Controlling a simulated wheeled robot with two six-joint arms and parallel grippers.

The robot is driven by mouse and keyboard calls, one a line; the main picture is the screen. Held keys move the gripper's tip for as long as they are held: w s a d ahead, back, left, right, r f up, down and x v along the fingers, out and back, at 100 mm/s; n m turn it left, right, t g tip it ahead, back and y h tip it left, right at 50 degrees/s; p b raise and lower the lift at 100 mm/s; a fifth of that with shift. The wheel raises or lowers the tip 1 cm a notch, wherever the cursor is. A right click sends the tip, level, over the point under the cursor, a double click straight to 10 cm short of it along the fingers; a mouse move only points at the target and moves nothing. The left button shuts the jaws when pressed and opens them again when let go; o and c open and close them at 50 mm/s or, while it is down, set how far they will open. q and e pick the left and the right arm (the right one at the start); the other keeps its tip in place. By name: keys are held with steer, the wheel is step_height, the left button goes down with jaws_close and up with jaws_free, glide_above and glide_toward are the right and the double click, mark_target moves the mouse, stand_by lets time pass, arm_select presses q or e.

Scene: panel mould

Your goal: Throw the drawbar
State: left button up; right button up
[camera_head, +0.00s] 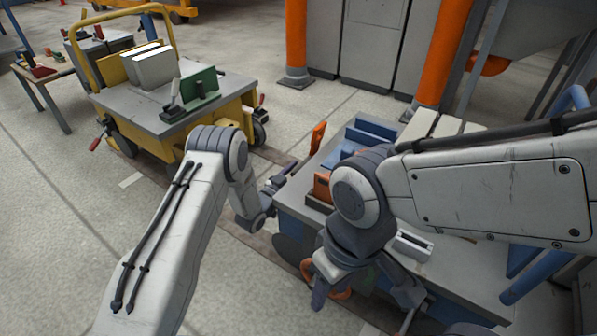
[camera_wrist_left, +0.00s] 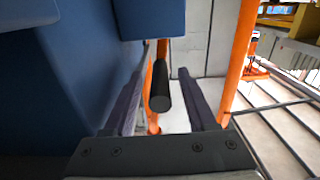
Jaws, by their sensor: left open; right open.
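In the left wrist view a black round-ended grip (camera_wrist_left: 160,92) points towards the camera between my left gripper's two fingers, with gaps at both sides. An orange bar (camera_wrist_left: 154,118) shows behind it; I take this to be the drawbar, but cannot be sure. In the head view my left gripper (camera_head: 279,183) is open at the left edge of the blue and grey cart (camera_head: 455,270). An upright orange lever (camera_head: 317,138) stands just beyond it. My right gripper (camera_head: 365,296) is open and points down over the cart's near side, partly hiding an orange ring (camera_head: 306,271).
A yellow cart (camera_head: 190,130) with a grey top, a green block and grey boxes stands at the back left. A small table (camera_head: 42,76) is beyond it. Orange posts (camera_head: 296,40) and grey cabinets (camera_head: 373,40) stand behind. Floor is clear at the left.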

arm_select(q)
jaws_close()
steer(key=shift+a, duration=0.1)
stand_by(1.2)
